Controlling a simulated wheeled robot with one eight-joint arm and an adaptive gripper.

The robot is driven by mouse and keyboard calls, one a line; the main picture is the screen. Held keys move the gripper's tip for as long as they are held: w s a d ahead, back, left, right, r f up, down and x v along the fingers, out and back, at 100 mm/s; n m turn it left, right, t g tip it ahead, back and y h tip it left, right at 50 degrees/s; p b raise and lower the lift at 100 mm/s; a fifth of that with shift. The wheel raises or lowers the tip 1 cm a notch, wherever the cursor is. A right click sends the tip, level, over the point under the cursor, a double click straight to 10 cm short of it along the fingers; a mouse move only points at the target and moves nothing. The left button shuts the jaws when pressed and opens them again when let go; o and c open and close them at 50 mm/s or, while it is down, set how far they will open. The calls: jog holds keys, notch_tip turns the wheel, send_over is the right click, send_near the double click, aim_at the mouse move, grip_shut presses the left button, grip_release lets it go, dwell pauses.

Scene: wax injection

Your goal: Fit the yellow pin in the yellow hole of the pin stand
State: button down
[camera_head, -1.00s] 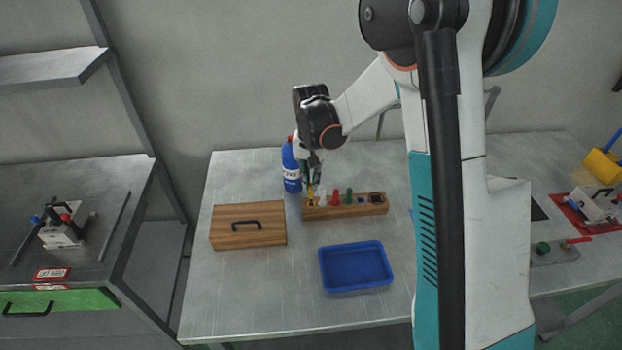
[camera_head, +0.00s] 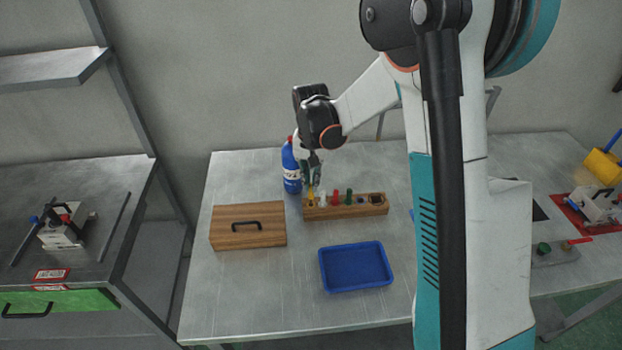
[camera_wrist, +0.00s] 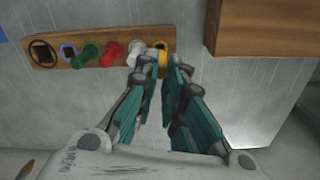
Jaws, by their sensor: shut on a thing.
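The wooden pin stand (camera_head: 345,210) lies on the table with its row running left to right. The yellow pin (camera_head: 311,193) is at the left end of the stand, below my gripper (camera_head: 312,182). In the wrist view the yellow pin (camera_wrist: 162,50) shows at the right end of the stand (camera_wrist: 70,59), just past the fingertips of my gripper (camera_wrist: 160,64). My gripper is shut on the yellow pin. The fingers hide part of the pin and the yellow hole, so I cannot tell how deep the pin sits.
White, red (camera_head: 335,197) and green (camera_head: 349,196) pins stand beside the yellow one. A blue bottle (camera_head: 291,172) is close behind on the left. A wooden box (camera_head: 247,239) with a handle and a blue tray (camera_head: 355,290) lie in front.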

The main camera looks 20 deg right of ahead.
aim_at(311, 184)
jog(key=shift+f+b, duration=1.5)
jog(key=shift+f, duration=0.2)
dwell(0.3)
jog(key=c, duration=1.6)
grip_release()
jog(key=shift+r, duration=0.1)
notch_tip(311, 184, up, 12)
